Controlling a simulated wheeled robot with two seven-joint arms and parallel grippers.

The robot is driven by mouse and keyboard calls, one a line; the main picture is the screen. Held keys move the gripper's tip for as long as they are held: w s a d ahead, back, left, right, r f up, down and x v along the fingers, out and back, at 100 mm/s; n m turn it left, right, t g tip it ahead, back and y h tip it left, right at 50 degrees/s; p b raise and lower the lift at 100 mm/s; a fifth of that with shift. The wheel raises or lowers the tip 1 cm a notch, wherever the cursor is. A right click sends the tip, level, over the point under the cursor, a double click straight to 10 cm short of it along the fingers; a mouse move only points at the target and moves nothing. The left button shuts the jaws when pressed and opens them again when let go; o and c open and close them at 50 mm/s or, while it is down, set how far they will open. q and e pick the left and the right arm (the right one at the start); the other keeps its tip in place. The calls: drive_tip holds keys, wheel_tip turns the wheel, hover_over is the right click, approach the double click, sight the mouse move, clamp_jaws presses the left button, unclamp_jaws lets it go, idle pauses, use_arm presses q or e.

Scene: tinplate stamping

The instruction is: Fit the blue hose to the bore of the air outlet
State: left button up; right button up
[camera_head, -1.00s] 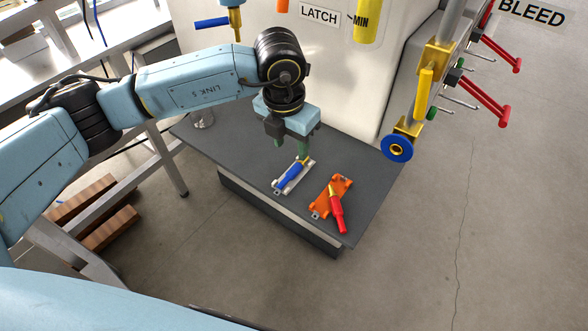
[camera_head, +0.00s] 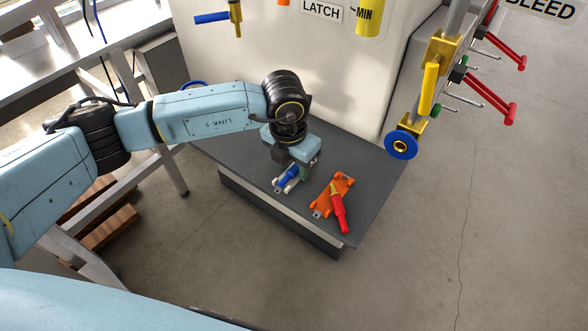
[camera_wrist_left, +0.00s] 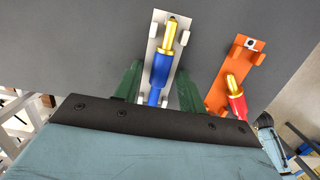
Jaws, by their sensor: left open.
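The blue hose (camera_head: 290,174), with a brass tip, lies in a light cradle on the dark bench. In the left wrist view the hose (camera_wrist_left: 161,70) points away from my wrist. My left gripper (camera_wrist_left: 158,82) is open, with one green finger on each side of the hose; I cannot tell whether they touch it. In the head view the gripper (camera_head: 292,168) is low over the cradle and hides part of the hose. A blue ring with a brass bore (camera_head: 401,145) hangs at the right of the machine; I cannot tell whether it is the air outlet. My right gripper is out of view.
A red hose (camera_head: 338,208) with a brass tip lies in an orange cradle (camera_head: 320,208) right of the blue one. Red levers (camera_head: 497,105) stick out of the machine's right side. The bench (camera_head: 375,170) is bare beyond the cradles.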

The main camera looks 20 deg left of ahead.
use_arm(q)
clamp_jaws()
idle(1.2)
